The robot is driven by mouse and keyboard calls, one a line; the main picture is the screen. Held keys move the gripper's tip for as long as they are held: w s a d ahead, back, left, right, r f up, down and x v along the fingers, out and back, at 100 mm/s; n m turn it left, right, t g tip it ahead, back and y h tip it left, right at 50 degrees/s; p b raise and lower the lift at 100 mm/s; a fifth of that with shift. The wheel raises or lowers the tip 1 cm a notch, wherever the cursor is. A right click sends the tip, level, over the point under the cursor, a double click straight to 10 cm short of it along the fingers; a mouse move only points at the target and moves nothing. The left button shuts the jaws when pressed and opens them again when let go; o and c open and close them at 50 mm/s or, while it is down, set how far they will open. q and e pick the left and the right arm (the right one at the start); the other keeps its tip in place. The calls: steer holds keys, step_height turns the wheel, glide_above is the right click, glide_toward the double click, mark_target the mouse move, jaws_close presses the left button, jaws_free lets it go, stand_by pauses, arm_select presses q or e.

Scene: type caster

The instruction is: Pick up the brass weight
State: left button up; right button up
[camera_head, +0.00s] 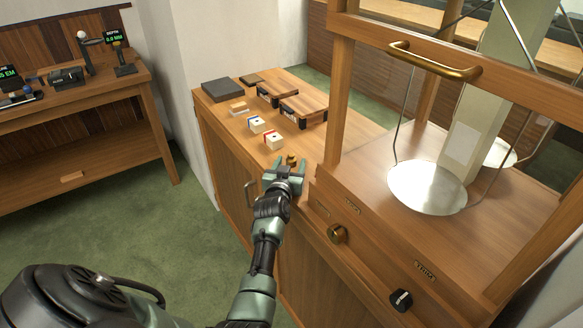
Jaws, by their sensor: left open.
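The brass weight (291,159) is a small gold-coloured piece on the wooden counter, just beyond my left gripper. My left gripper (290,163) reaches in from the lower left with its fingers apart and pointing at the weight. The weight shows at the fingertips, and I cannot tell whether the fingers touch it. Its lower part is partly hidden by the gripper. My right gripper is not in view.
A glass-and-wood balance case (338,110) with a round metal pan (427,188) stands close on the right. Small blocks (274,141), wooden boxes (303,108) and a dark slab (222,89) lie further back on the counter. A side table (100,90) with instruments stands at left.

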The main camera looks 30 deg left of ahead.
arm_select(q)
steer(key=shift+a+r, duration=0.1)
jaws_close()
